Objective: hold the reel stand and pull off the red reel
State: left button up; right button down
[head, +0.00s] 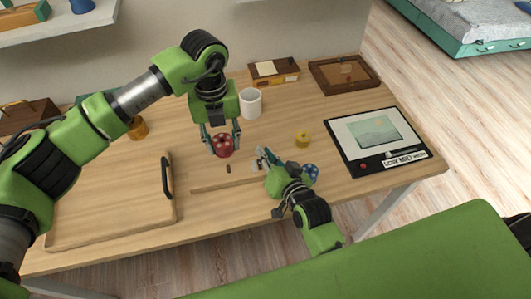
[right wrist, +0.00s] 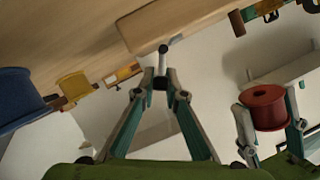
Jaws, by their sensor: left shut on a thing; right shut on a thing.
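The red reel (head: 224,147) is between the fingers of my left gripper (head: 222,139), which is shut on it. It also shows in the right wrist view (right wrist: 265,107), apart from the stand. The reel stand (head: 215,186) is a long low wooden piece on the desk, with a short dark peg (head: 228,169) near its middle. My right gripper (head: 262,158) is shut at the stand. In the right wrist view, its fingertips (right wrist: 160,82) close on a thin grey post with a dark knob. My right arm hides part of the stand.
A yellow reel (head: 303,140) and a blue reel (head: 311,171) are right of my right gripper. A white mug (head: 250,103) stands behind.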

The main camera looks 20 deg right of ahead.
jog(key=c, duration=2)
grip_release()
jog(key=shift+f, duration=0.1)
jog(key=v, duration=1.2)
